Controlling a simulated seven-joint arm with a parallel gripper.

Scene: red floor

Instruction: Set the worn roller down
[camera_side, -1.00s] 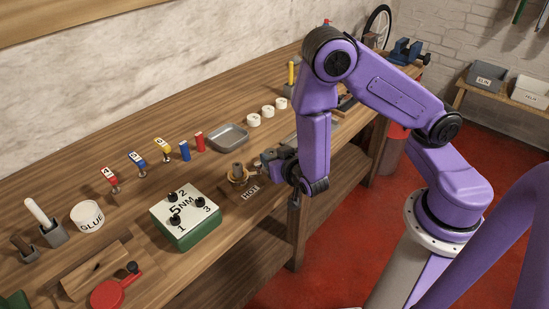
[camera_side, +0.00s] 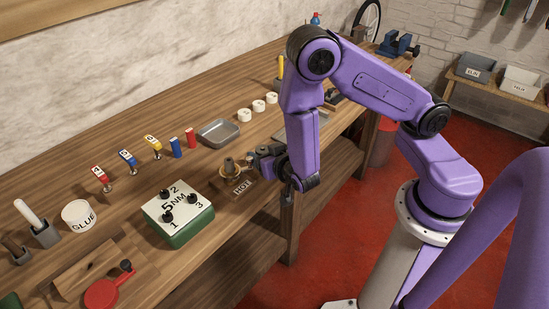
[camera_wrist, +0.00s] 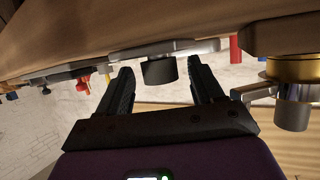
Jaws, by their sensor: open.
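My gripper (camera_side: 254,160) is low over the bench, close beside a brass-ringed post (camera_side: 229,167) on a board marked HOT. In the wrist view, which is upside down, its two dark fingers (camera_wrist: 163,88) are spread apart. A short dark cylinder (camera_wrist: 160,70), possibly the worn roller, shows in the gap, with space on both sides. It appears against a grey metal tray (camera_wrist: 125,54). I cannot tell whether it stands in the tray or nearer to me. The side view does not show this cylinder clearly. The brass and grey metal post (camera_wrist: 292,72) stands close outside the right-hand finger.
The grey tray (camera_side: 219,142) lies behind the gripper. Red (camera_side: 191,137) and blue (camera_side: 176,148) cylinders stand left of it. White numbered pots (camera_side: 245,115) are behind. A green box marked 5NM (camera_side: 178,238) sits to the left, past the HOT board (camera_side: 238,188).

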